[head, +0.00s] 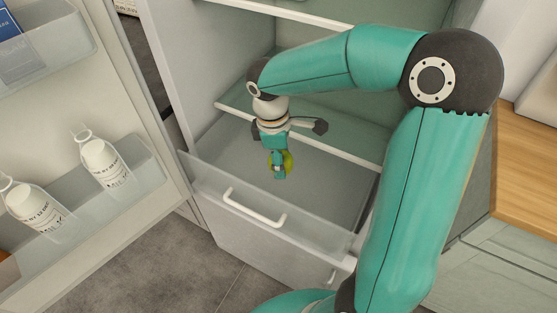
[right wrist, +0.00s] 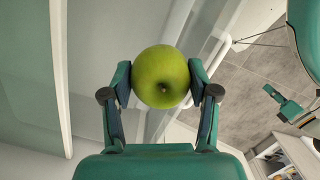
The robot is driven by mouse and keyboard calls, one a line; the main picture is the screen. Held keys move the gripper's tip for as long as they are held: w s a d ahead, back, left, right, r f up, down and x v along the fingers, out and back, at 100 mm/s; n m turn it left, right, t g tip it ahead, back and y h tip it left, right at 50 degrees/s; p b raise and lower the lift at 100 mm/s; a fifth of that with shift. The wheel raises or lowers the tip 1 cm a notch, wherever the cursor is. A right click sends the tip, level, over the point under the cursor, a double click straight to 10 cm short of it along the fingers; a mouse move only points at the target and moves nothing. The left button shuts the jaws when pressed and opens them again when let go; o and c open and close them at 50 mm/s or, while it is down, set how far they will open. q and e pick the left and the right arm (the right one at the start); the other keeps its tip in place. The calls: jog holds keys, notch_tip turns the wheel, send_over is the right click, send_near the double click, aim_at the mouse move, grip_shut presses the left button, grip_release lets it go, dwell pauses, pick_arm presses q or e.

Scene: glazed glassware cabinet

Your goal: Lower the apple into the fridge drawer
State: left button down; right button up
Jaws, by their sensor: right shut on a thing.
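A green apple (right wrist: 161,72) is held between the two fingers of my right gripper (right wrist: 161,84) in the right wrist view. In the head view the right gripper (head: 278,165) points down, and the apple (head: 287,158) shows partly behind its fingers. The fridge drawer (head: 300,240) is pulled out, with a clear front and a white handle (head: 254,208). The gripper and apple appear over the drawer's open top; how far above its floor they are is hard to tell.
The fridge door (head: 120,207) stands open at the left, with bottles (head: 106,162) in its lower bin. A glass shelf (head: 310,133) is above the drawer's rear. A wooden counter (head: 530,150) is at the right. The visible drawer floor looks bare.

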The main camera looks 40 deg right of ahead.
jog(key=shift+f+b, duration=5.55)
jog(key=shift+f, duration=1.8)
jog(key=shift+f+b, duration=1.9)
jog(key=shift+f, duration=0.6)
jog(key=o, duration=1.3)
jog(key=shift+c, duration=0.2)
jog(key=shift+r, duration=0.1)
